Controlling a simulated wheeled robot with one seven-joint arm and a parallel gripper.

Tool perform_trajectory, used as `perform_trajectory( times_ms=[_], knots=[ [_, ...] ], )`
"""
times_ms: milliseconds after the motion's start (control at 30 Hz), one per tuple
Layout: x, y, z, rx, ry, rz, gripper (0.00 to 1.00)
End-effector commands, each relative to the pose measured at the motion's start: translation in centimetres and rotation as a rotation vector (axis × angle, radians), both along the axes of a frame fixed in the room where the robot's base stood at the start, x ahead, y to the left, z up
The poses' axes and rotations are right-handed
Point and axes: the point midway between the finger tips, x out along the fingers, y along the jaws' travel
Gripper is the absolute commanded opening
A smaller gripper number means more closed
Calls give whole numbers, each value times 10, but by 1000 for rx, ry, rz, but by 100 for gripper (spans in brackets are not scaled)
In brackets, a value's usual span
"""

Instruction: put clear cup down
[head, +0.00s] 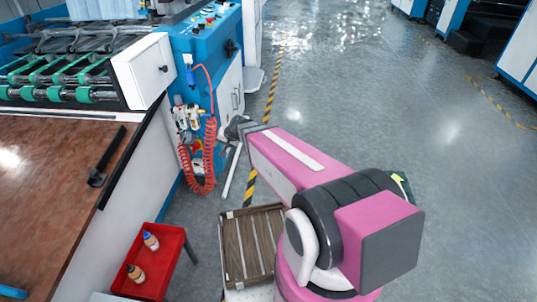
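My pink arm reaches up and left from the lower right, and its dark grey wrist end is near the blue machine's side. My gripper (226,132) is small and unclear there, next to the coiled red hose in the picture. I cannot make out its fingers, or whether it is open or shut. I cannot make out a clear cup anywhere in this view.
A red tray (174,240) at the lower left holds two small bottles (143,258). A wooden slatted pallet or crate (232,262) stands on the floor beside my arm. The brown tabletop (50,170) is mostly bare. The grey floor (340,110) beyond is open.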

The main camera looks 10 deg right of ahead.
Motion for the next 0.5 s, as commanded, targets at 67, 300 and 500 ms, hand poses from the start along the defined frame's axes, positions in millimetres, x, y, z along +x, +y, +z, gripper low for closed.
perform_trajectory(
  times_ms=[67, 300, 500],
  knots=[
    [-39, -44, 8, -119, 55, 54, 36],
    [-124, -155, 24, -460, 262, 148, 36],
    [-152, -193, 33, -579, 348, 159, 36]
  ],
)
